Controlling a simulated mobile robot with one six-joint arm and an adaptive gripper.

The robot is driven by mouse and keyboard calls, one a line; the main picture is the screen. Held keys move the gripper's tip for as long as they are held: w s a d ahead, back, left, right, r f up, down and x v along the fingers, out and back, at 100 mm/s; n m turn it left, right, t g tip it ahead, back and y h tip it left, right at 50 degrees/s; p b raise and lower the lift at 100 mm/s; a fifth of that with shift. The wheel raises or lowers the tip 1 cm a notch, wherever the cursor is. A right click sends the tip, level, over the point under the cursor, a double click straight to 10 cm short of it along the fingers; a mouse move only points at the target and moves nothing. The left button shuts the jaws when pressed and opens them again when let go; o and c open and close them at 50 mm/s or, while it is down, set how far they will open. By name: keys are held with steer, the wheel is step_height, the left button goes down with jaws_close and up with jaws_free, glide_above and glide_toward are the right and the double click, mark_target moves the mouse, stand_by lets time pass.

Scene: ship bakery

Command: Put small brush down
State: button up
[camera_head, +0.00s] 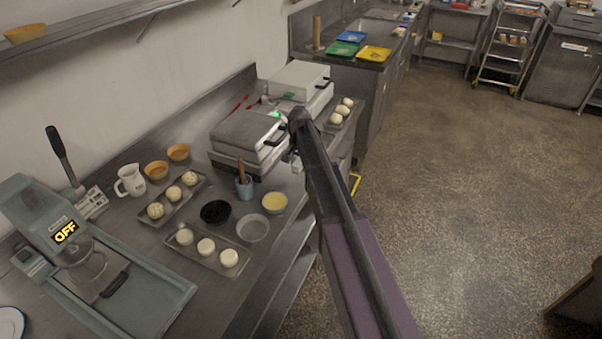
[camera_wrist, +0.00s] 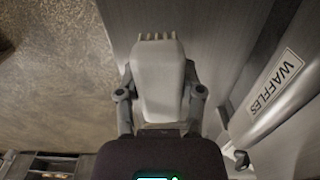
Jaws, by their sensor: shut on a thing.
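My gripper (camera_wrist: 160,95) is shut on a pale grey thing with a toothed end, which I take to be the small brush (camera_wrist: 158,75). In the wrist view it points away from the gripper, with its toothed end at the top. In the head view my arm reaches to the counter's front edge beside the near waffle iron (camera_head: 248,135); the brush cannot be made out there. A blue cup (camera_head: 244,188) with a brown handle standing in it is on the counter (camera_head: 205,270), left of the arm.
A second appliance (camera_head: 298,80) stands beyond the near iron, with a tray of white dough balls (camera_head: 341,113) to its right. Bowls, dough trays and a white jug (camera_head: 130,181) crowd the near counter. In the wrist view, a metal bar labelled WAFFLES (camera_wrist: 275,90) is close on the right.

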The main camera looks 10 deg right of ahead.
mark_target(300, 177)
steer(key=shift+s+f+b, duration=0.1)
steer(key=shift+f+b, duration=1.25)
steer(key=shift+f, duration=0.35)
steer(key=shift+f, duration=0.15)
steer(key=o, duration=1)
steer(key=shift+r, duration=0.25)
step_height(300, 177, up, 12)
steer(key=p, duration=1.2)
steer(key=s+n, duration=0.2)
steer(key=s, duration=0.7)
steer(key=s+n, duration=0.2)
steer(key=s, duration=0.8)
steer(key=s+n, duration=0.3)
steer(key=s, duration=0.6)
steer(key=shift+s+d, duration=0.4)
